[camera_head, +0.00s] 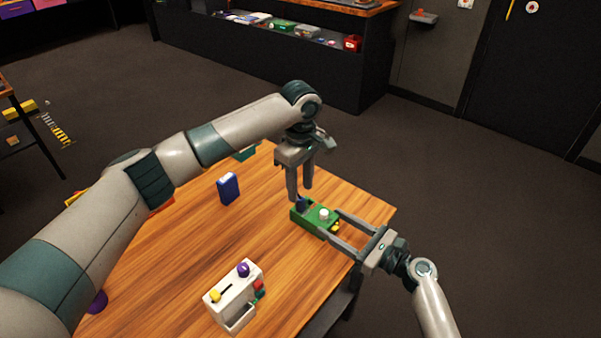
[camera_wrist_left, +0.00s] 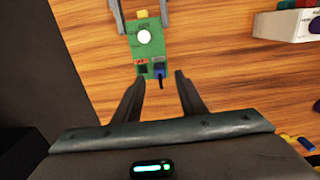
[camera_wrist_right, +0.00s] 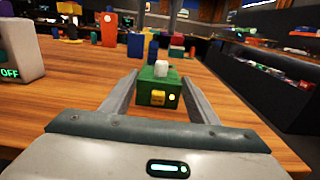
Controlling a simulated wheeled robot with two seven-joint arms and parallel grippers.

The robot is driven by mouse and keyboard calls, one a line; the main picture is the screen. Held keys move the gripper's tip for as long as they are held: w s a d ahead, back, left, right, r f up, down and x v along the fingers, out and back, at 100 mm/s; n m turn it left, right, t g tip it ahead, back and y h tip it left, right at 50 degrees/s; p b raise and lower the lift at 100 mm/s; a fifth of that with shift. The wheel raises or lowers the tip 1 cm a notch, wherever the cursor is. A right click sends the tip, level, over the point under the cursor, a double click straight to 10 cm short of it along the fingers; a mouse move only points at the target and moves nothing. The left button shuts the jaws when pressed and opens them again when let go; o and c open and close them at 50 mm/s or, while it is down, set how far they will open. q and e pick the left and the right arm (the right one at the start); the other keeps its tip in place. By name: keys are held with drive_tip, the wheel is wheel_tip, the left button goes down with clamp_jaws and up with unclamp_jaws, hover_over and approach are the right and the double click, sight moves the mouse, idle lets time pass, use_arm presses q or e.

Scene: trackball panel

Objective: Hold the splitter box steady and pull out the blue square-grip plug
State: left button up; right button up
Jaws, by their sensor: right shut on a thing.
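The green splitter box (camera_head: 311,224) with a white knob lies near the table's right edge; it also shows in the left wrist view (camera_wrist_left: 147,52) and right wrist view (camera_wrist_right: 172,86). My right gripper (camera_head: 329,225) is shut on the box, one finger along each side. The blue square-grip plug (camera_wrist_left: 159,71) sits at one end of the box, beside a dark socket with a red-orange mark; a short dark cable comes off it. My left gripper (camera_head: 300,193) is open above that end, its fingers pointing down. In the left wrist view the plug lies between and just beyond its fingertips.
A white device (camera_head: 220,304) with a purple ball and a yellow knob stands at the table's front. A blue block (camera_head: 228,188) stands left of the splitter box. A purple object (camera_head: 97,302) is at the left edge. Bare wood (camera_head: 190,245) lies between.

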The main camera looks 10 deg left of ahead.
sight(300, 198)
use_arm(q)
drive_tip(key=shift+f, duration=2.5)
clamp_jaws()
